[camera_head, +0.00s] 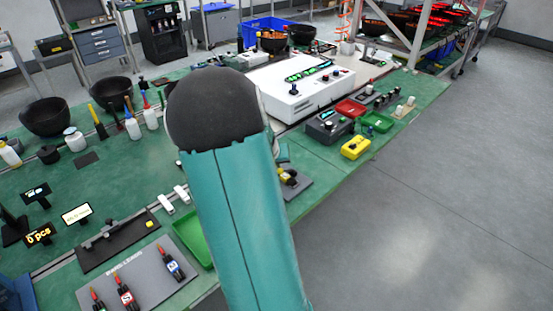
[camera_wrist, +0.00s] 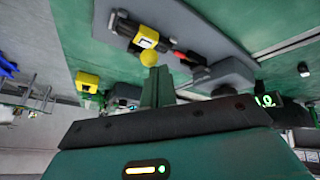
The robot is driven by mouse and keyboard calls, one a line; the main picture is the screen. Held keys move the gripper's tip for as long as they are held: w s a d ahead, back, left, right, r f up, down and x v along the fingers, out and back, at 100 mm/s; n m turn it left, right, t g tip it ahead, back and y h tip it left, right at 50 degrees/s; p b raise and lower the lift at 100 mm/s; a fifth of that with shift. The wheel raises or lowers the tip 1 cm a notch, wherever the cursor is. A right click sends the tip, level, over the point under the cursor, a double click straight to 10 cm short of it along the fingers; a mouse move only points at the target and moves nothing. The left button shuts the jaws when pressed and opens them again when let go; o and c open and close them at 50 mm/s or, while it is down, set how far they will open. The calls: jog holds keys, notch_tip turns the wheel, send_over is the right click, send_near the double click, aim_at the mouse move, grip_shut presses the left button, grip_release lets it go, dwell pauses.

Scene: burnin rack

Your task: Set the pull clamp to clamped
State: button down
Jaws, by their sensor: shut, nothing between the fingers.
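What looks like the pull clamp (camera_wrist: 138,34) is a dark and yellow device with a white label and a red-tipped part, on a grey plate (camera_wrist: 215,38) at the top of the wrist view. A yellow round piece sits just below it. My gripper (camera_wrist: 158,72) is shut and empty, its green fingers pointing up at the plate close to the yellow piece. I cannot tell whether they touch. In the head view the plate (camera_head: 300,187) shows beside my arm, which hides part of it and my gripper. The clamp's setting cannot be read.
A yellow box (camera_head: 356,148) and a dark control box (camera_head: 328,126) stand farther along the green bench. A green tray (camera_head: 193,238) and a board with several red-tipped devices (camera_head: 148,278) lie left of my arm. The floor at right is clear.

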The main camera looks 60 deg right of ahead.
jog(key=shift+s, duration=0.1)
jog(key=shift+r, duration=0.1)
jog(key=shift+r, duration=0.7)
jog(key=w+a+r, duration=0.2)
jog(key=a, duration=0.6)
jog(key=shift+w+a+r, duration=0.3)
jog(key=shift+r, duration=0.05)
dwell(0.4)
